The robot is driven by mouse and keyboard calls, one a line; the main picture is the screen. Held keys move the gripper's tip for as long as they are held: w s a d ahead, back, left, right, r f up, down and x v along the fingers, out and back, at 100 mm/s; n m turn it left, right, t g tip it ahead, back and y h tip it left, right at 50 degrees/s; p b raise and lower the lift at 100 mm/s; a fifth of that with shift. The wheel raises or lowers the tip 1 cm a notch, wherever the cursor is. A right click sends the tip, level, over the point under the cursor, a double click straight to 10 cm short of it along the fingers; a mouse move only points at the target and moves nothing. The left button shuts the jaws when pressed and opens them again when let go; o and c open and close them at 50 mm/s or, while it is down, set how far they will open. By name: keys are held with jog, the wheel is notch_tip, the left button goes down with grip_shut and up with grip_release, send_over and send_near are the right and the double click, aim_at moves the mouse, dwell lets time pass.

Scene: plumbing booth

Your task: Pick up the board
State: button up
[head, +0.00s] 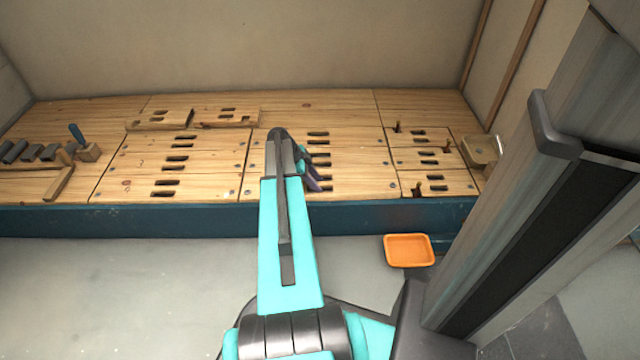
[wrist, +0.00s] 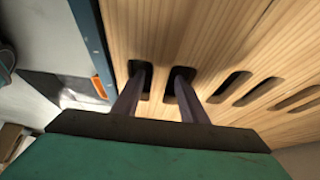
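The board (head: 360,160) is a pale wooden panel with a row of dark slots, lying flat in the middle of the bench. My arm covers its left part in the head view. In the wrist view the slotted wood (wrist: 215,35) fills the upper right. My gripper (wrist: 160,80) is open, its two dark fingers apart over two neighbouring slots near the front edge. The tips seem to reach into the slots, with a strip of wood between them. I cannot tell whether they touch it. In the head view my gripper (head: 314,180) is partly hidden behind my arm.
Other slotted boards lie left (head: 140,178) and right (head: 437,182), some with upright pegs. Two small raised boards (head: 160,119) sit at the back left. Dark blocks and a blue-handled tool (head: 76,132) are far left. An orange tray (head: 408,250) is below the bench front.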

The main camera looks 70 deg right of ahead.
aim_at(324, 183)
dwell(0.3)
grip_shut()
jog(key=shift+r, duration=0.15)
dwell(0.3)
jog(key=shift+r+p, duration=0.5)
jog(key=shift+r, duration=0.4)
notch_tip(324, 183, up, 2)
jog(key=shift+r+p, duration=0.1)
jog(key=shift+p, duration=0.5)
jog(key=a+r+p, duration=0.1)
jog(key=a+p, duration=0.3)
jog(key=a, duration=1.2)
jog(key=shift+w, duration=0.3)
jog(key=shift+r, duration=0.1)
